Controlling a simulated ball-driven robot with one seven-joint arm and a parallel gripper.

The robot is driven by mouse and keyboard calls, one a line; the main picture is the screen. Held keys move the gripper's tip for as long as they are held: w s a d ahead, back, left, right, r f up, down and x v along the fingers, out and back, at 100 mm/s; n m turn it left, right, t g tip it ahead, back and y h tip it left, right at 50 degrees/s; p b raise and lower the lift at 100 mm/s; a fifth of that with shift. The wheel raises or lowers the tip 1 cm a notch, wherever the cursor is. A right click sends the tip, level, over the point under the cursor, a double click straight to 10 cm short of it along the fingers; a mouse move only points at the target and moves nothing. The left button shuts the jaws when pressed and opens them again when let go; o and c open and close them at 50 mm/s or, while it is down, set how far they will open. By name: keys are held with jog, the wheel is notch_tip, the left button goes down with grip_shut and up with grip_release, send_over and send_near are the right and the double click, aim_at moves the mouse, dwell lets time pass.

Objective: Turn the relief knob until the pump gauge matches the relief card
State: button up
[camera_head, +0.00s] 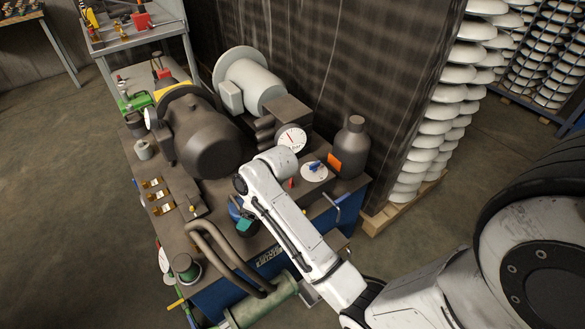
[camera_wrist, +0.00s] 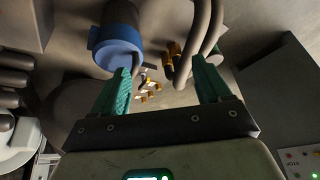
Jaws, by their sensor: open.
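A small blue knob (camera_head: 315,166) sits on a round white plate (camera_head: 313,174) at the bench's right end; it looks like the relief knob. A white round gauge (camera_head: 292,139) with a red mark stands just behind it, its reading too small to tell. An orange card (camera_head: 335,162), possibly the relief card, leans by a dark bottle; no writing is legible. My gripper (camera_head: 245,224) is low at the bench's front, left of the knob and apart from it. In the wrist view my gripper (camera_wrist: 163,88) has its teal fingers wide apart with nothing between them.
A dark bottle (camera_head: 351,145) stands behind the card. A large dark motor (camera_head: 205,135) fills the bench's middle. Bent dark pipes (camera_head: 228,258) rise left of my gripper. A blue-collared cylinder (camera_wrist: 118,50) is close beyond the left finger. Brass fittings (camera_head: 157,196) lie further left.

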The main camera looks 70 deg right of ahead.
jog(key=s+d, duration=0.2)
jog(key=d, duration=1.3)
jog(key=n, duration=0.1)
send_near(291, 179)
jog(key=b+x, duration=0.1)
jog(key=x, duration=0.7)
jog(key=shift+w+f, duration=0.15)
jog(key=shift+f, duration=0.2)
jog(key=shift+c, duration=0.2)
jog(key=c, duration=1)
